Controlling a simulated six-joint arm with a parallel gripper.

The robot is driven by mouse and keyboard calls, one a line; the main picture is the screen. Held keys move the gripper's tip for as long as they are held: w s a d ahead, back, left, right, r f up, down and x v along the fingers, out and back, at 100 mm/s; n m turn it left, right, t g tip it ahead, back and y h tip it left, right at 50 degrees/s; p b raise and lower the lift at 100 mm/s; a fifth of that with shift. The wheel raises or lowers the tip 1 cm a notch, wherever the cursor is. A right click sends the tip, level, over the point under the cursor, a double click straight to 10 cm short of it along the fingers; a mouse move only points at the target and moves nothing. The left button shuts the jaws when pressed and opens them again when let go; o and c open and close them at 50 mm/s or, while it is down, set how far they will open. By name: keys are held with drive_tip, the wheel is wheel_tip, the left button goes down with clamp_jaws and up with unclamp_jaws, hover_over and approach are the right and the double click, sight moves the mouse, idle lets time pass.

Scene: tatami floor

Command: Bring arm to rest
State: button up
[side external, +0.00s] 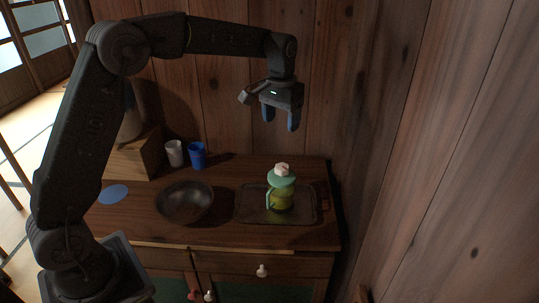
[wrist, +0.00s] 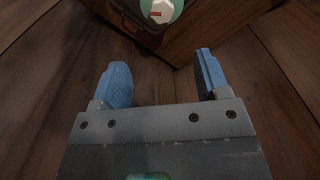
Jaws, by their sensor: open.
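My gripper (side external: 281,118) is open and empty, with blue fingers pointing down. It hangs in the air above the right part of the wooden cabinet, higher than the green bottle. In the wrist view the two blue fingers (wrist: 160,85) are spread apart with nothing between them. My arm rises from its base at the left, bends at the top and reaches to the right.
A green bottle with a white cap (side external: 281,190) stands on a dark tray (side external: 247,207). A dark bowl (side external: 185,203), a white cup (side external: 174,153), a blue cup (side external: 197,155) and a blue disc (side external: 113,194) are on the cabinet top (side external: 230,238). Wooden walls stand behind and right.

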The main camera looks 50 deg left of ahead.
drive_tip(key=s+d+r+t, duration=0.2)
drive_tip(key=s+r, duration=0.4)
drive_tip(key=s, duration=0.2)
drive_tip(key=s+d+f+t, duration=0.1)
drive_tip(key=s, duration=1)
drive_tip(key=s+d+f+m+t, duration=0.1)
drive_tip(key=s+t, duration=0.1)
drive_tip(key=s, duration=0.9)
drive_tip(key=shift+s+d+f+m, duration=0.2)
drive_tip(key=shift+s+f+m, duration=0.05)
drive_tip(key=shift+s+m, duration=0.05)
